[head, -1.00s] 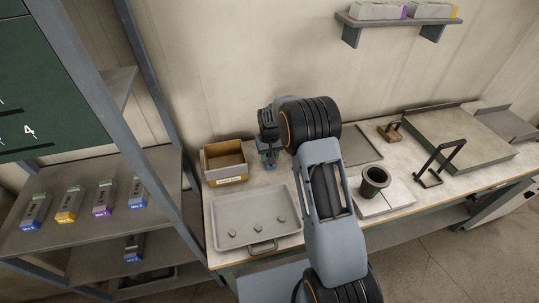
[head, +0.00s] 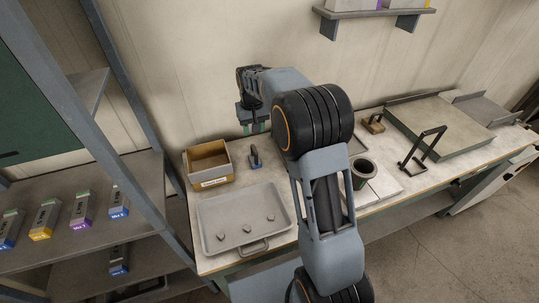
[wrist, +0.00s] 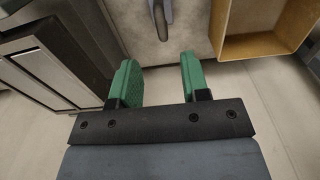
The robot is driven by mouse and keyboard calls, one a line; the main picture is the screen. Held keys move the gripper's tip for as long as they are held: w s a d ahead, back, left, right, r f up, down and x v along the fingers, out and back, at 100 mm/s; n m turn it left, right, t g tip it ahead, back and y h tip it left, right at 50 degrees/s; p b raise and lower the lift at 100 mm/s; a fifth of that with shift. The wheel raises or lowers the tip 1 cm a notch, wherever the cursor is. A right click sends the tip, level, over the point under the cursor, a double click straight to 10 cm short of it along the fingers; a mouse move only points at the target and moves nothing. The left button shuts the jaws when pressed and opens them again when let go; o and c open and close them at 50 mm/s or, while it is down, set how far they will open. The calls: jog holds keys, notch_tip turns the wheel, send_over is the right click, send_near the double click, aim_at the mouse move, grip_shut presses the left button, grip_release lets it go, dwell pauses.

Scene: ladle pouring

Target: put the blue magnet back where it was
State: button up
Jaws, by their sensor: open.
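The blue magnet (head: 255,163) stands on the bench just right of the cardboard box, with a dark upright handle and a blue base. In the wrist view its grey handle (wrist: 161,14) shows at the top edge, beyond my fingertips; its base is out of that view. My gripper (head: 253,128) is above and behind the magnet, apart from it. In the wrist view the two green fingers of my gripper (wrist: 157,68) are spread with nothing between them.
The cardboard box (head: 229,172) is left of the magnet. A grey tray (head: 207,222) with several small lumps lies in front. A dark cup (head: 364,168) stands right of my arm. A shelf (head: 155,180) with several coloured-label boxes is at left.

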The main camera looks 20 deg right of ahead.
jog(key=s+r+t, duration=0.2)
jog(key=s+r, duration=0.1)
jog(key=s, duration=1)
jog(key=s+r+t, duration=0.2)
jog(key=s+r, duration=0.1)
jog(key=s, duration=1)
jog(key=shift+s, duration=0.15)
